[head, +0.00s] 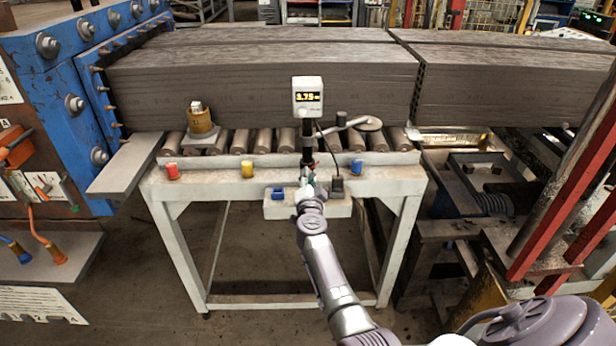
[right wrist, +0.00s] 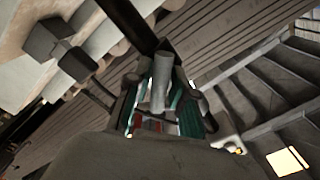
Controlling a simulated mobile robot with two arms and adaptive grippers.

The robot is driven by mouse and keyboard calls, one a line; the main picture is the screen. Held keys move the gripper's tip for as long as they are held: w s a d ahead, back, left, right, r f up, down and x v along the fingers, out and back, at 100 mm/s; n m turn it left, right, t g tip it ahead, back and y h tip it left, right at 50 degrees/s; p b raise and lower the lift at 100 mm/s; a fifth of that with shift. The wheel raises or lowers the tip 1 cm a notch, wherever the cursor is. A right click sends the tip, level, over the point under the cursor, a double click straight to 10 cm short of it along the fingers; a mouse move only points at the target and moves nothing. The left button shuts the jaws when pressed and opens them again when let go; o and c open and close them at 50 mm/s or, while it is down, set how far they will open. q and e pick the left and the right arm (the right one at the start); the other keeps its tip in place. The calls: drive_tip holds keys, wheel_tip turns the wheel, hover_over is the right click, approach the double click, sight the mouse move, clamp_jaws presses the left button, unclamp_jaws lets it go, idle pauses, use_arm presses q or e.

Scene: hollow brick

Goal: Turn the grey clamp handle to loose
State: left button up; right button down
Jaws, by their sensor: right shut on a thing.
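The grey clamp handle (right wrist: 160,82) shows in the right wrist view as a short, round grey bar between the fingers. My right gripper (right wrist: 160,112) is shut on it, with a teal-edged finger on either side. In the head view my right gripper (head: 307,182) is at the front of the roller stand, at the lower end of the black post (head: 308,136). The gripper mostly hides the handle there. The post carries a white display box (head: 307,96) with yellow digits. My left gripper is not in view.
A blue item (head: 278,193) sits in the light tray (head: 336,208) around the gripper. Red (head: 173,171), yellow (head: 247,169) and blue (head: 356,167) knobs line the stand's front. A black box (head: 337,188) with a cable hangs right of the gripper. Ribbed grey blocks (head: 260,85) lie behind.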

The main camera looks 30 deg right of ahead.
drive_tip(key=m, duration=0.4)
drive_tip(key=shift+m, duration=0.3)
drive_tip(key=m, duration=0.4)
drive_tip(key=shift+m+b, duration=0.3)
drive_tip(key=shift+m, duration=0.1)
drive_tip(key=c, duration=1)
unclamp_jaws()
